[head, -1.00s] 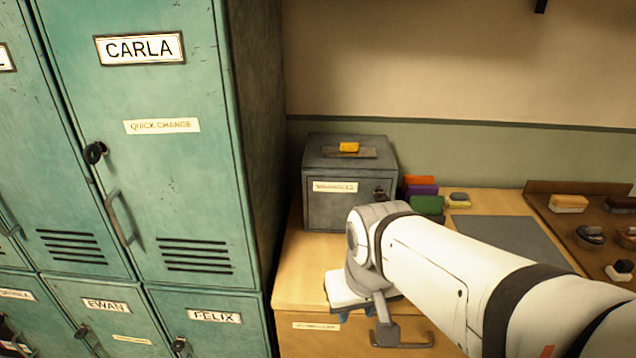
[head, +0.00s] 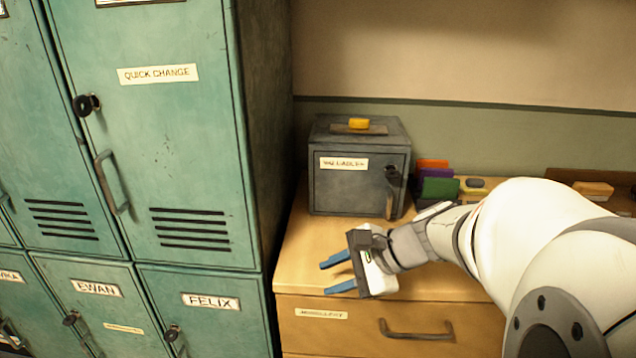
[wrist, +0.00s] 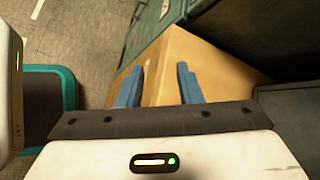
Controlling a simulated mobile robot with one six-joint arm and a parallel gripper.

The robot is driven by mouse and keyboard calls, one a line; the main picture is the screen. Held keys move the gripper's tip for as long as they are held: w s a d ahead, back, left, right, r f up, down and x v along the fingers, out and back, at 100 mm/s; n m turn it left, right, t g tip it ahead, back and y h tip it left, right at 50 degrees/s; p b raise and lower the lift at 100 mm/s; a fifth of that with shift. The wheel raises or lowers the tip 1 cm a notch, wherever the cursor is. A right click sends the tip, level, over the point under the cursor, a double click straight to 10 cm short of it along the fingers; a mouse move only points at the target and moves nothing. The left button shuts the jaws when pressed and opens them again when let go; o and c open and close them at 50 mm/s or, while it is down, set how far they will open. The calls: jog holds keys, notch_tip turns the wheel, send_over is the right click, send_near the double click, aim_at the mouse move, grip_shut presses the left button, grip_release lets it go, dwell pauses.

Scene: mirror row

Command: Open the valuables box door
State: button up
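The valuables box (head: 345,195) is a dark grey metal box on the wooden cabinet, against the lockers. Its front door carries a label (head: 344,163) and has a dark handle (head: 391,190) on the right side; the door looks closed.
Green lockers (head: 170,150) stand on the left. The wooden cabinet (head: 300,262) has a drawer with a grey handle (head: 415,330). Orange, purple and green items (head: 438,188) stand right of the box, near my arm.

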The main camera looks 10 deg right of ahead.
aim_at(390, 208)
jog(key=w+d+m+t+b, duration=0.1)
jog(key=w+d+m, duration=0.1)
jog(key=w+d+f+m+t+b, duration=0.1)
jog(key=w+d+m+t, duration=0.1)
jog(key=w+d+m+t+y+b, duration=0.1)
jog(key=d+m+t, duration=0.1)
jog(key=m, duration=0.1)
jog(key=shift+w+d+f+b, duration=0.3)
jog(key=shift+w+f, duration=0.1)
jog(key=w+d+m+t+h+b, duration=0.1)
jog(key=d+m+t, duration=0.1)
jog(key=d+m, duration=0.1)
jog(key=w+d+m+t+h+b, duration=0.1)
jog(key=d+m+t, duration=0.1)
jog(key=d, duration=0.4)
jog(key=w+d+m+t+h+b, duration=0.1)
jog(key=d+m+t, duration=0.2)
jog(key=d+m, duration=0.1)
jog(key=shift+w+d+r+m+h+b, duration=0.3)
jog(key=shift+d+r+b, duration=0.1)
jog(key=shift+w+r, duration=0.1)
jog(key=shift+w, duration=0.2)
jog(key=b+x, duration=0.1)
jog(key=x, duration=0.6)
jog(key=shift+r, duration=0.1)
grip_shut()
